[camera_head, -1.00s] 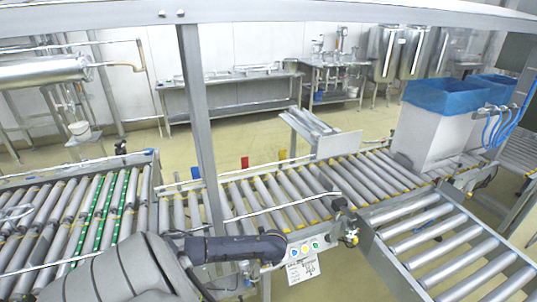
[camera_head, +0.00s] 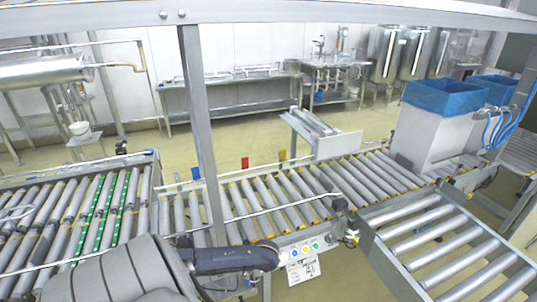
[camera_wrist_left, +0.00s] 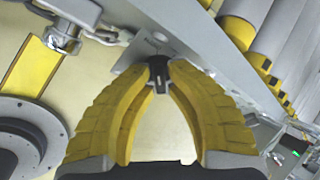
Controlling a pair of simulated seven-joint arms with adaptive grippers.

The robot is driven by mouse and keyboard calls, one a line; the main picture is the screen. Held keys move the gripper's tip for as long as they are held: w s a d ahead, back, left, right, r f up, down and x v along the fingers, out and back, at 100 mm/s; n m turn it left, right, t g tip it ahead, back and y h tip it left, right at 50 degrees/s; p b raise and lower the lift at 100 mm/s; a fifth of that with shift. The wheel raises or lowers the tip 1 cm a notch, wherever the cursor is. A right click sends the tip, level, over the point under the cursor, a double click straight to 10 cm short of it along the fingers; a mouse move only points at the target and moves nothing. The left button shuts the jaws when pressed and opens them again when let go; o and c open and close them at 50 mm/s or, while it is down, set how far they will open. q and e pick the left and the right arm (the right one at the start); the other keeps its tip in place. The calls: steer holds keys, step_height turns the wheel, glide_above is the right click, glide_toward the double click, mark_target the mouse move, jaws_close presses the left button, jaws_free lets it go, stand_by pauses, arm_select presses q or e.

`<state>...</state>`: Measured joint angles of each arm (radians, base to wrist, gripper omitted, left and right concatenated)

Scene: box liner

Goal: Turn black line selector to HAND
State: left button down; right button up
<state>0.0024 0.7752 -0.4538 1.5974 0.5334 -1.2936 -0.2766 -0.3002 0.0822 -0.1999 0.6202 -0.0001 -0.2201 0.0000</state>
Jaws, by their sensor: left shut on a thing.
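The selector is a small black knob (camera_wrist_left: 158,68) with a pale mark, on a grey bracket plate (camera_wrist_left: 122,72) in the left wrist view. My left gripper (camera_wrist_left: 158,72) has its two yellow ribbed fingers closed in, tips on either side of the knob and touching it. The fingers hide the knob's sides, and I cannot read its position or any HAND label. In the head view my dark left arm covers the gripper and knob, just left of a button panel (camera_head: 303,248) with blue, yellow and green buttons. My right gripper is not in view.
A white label (camera_head: 303,269) with unreadable print hangs under the buttons. Roller conveyors (camera_head: 300,190) run behind and to the right. A grey upright post (camera_head: 200,120) stands beside my arm. A blue-lined bin (camera_head: 440,120) stands at the far right.

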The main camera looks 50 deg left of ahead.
arm_select(q)
steer(key=shift+s+d+f, duration=0.1)
steer(key=shift+d+f, duration=0.15)
steer(key=shift+d, duration=0.25)
steer(key=c, duration=1.5)
jaws_free()
steer(key=shift+a+r, duration=0.1)
steer(key=shift+a, duration=0.25)
steer(key=shift+w+r, duration=0.1)
steer(key=shift+w, duration=0.1)
